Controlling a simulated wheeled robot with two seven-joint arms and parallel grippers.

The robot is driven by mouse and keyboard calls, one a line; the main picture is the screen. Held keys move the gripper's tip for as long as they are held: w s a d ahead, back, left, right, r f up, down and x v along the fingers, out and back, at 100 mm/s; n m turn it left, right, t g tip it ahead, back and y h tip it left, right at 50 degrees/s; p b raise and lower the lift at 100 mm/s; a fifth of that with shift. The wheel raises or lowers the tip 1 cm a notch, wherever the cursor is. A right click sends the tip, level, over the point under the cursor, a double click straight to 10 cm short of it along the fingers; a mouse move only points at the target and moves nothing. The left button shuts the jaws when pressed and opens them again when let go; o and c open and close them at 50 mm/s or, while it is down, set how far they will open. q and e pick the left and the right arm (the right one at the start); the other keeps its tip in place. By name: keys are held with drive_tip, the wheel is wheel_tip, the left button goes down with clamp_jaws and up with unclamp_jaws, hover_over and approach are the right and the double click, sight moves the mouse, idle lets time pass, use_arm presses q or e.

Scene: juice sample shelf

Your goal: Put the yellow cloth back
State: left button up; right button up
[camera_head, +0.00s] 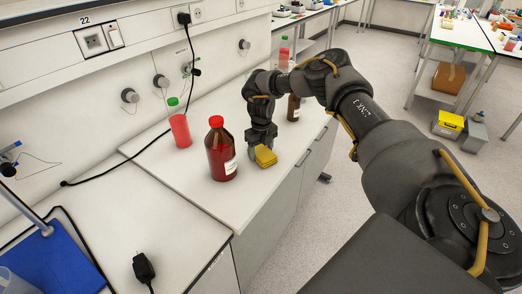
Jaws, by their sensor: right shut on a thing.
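The yellow cloth (265,156) is a small folded pad at the front edge of the white bench. My right gripper (262,146) points down onto it from above and is shut on it. The cloth seems to be at or just above the bench top; I cannot tell if it touches. The fingertips are partly hidden by the gripper body. My left gripper is not in view.
A dark red bottle with a red cap (221,150) stands just left of the cloth. A red bottle with a green cap (179,124) stands behind it. A brown bottle (294,107) stands behind my right arm. A black cable crosses the bench (203,205).

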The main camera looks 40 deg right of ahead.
sight(261, 150)
drive_tip(key=o, duration=0.9)
drive_tip(key=shift+f, duration=0.1)
drive_tip(key=shift+o, duration=0.2)
drive_tip(key=shift+r, duration=0.45)
wheel_tip(261, 150, up, 12)
drive_tip(key=b, duration=0.3)
drive_tip(key=shift+f, duration=0.25)
